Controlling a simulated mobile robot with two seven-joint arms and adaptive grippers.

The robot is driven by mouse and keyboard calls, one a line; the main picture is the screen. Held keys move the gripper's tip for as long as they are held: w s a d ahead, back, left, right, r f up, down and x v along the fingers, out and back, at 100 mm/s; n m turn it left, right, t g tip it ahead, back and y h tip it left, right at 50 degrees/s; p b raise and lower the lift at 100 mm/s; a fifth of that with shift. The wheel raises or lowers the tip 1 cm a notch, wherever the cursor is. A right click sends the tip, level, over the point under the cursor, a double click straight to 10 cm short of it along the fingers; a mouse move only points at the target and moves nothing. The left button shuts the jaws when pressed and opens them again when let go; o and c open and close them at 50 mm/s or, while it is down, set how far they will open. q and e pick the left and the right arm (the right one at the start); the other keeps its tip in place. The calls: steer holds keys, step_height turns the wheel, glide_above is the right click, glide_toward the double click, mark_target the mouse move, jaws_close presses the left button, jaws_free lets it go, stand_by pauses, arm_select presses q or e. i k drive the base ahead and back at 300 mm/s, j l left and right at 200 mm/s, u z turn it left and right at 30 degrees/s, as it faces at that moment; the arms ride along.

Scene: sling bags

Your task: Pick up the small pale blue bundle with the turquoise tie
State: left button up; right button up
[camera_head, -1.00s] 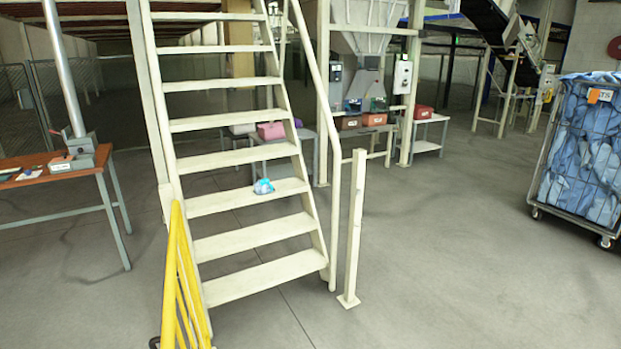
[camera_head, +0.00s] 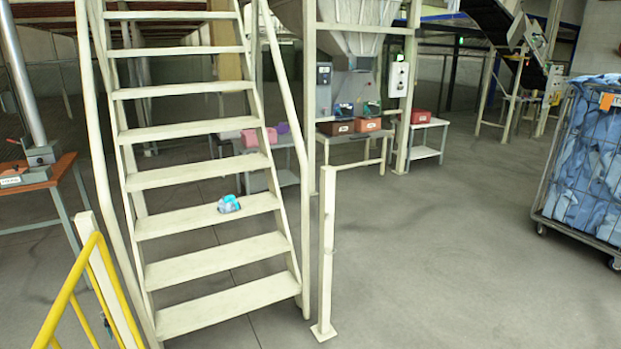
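The small pale blue bundle with the turquoise tie (camera_head: 229,204) lies on a lower tread of the cream staircase (camera_head: 190,178), right of the tread's middle. It is small in the view, so the tie's details are hard to make out. Neither of my grippers shows in the head view.
A yellow railing (camera_head: 75,285) stands at the front left, beside the stair foot. A cream post (camera_head: 327,255) stands right of the stairs. A wire cage cart of blue bags (camera_head: 590,150) is at the right. The grey floor between post and cart is clear.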

mark_target(228, 204)
steer(key=i+j, duration=0.1)
steer(key=i, duration=0.35)
steer(key=i+j, duration=0.15)
steer(key=i, duration=0.35)
steer(key=i+j, duration=0.1)
steer(key=i, duration=0.35)
